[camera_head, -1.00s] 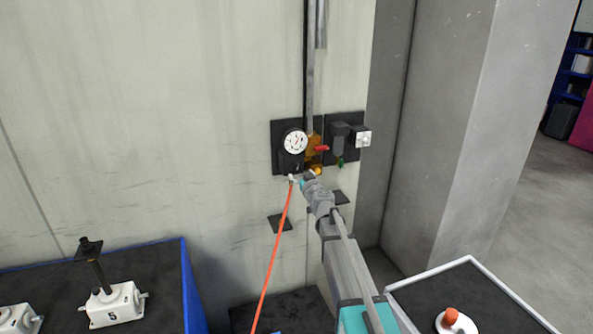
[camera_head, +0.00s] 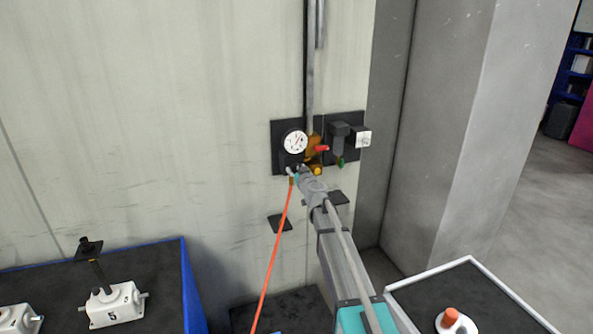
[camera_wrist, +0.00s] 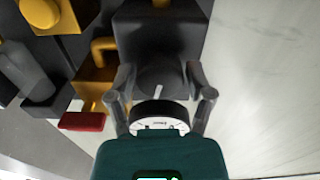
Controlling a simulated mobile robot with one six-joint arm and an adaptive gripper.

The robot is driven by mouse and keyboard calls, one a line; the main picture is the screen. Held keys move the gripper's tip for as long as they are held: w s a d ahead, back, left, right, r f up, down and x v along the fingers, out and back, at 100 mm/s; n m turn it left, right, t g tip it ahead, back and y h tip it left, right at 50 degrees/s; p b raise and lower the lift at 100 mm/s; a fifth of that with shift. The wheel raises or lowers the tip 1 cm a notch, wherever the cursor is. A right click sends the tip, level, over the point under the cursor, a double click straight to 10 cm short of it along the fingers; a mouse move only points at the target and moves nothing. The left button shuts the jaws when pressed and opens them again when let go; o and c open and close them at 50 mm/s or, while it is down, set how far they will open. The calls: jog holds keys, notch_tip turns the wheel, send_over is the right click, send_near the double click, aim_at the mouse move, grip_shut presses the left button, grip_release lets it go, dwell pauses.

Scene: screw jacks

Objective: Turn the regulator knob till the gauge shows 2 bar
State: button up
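The gauge (camera_head: 295,141) has a round white face on a dark wall plate. Its needle slants up to the right, but the scale is too small to read. Its face shows partly and foreshortened in the wrist view (camera_wrist: 160,117). The dark round regulator knob (camera_wrist: 160,82), with a pale mark, lies between the fingertips of my gripper (camera_wrist: 160,76). My fingers are spread, one on each side of the knob; firm contact cannot be made out. In the head view my gripper (camera_head: 300,171) is just below the gauge and hides the knob.
A red lever (camera_head: 321,149) and brass fittings (camera_head: 318,170) sit right of the gauge, close to my gripper. A dark filter unit (camera_head: 339,138) is further right. An orange hose (camera_head: 275,253) hangs below. A screw jack (camera_head: 113,305) stands at lower left.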

jog(key=c, duration=0.6)
jog(key=shift+m, duration=0.3)
jog(key=m, duration=0.9)
jog(key=shift+m, duration=0.3)
jog(key=m, duration=0.9)
jog(key=shift+m, duration=0.4)
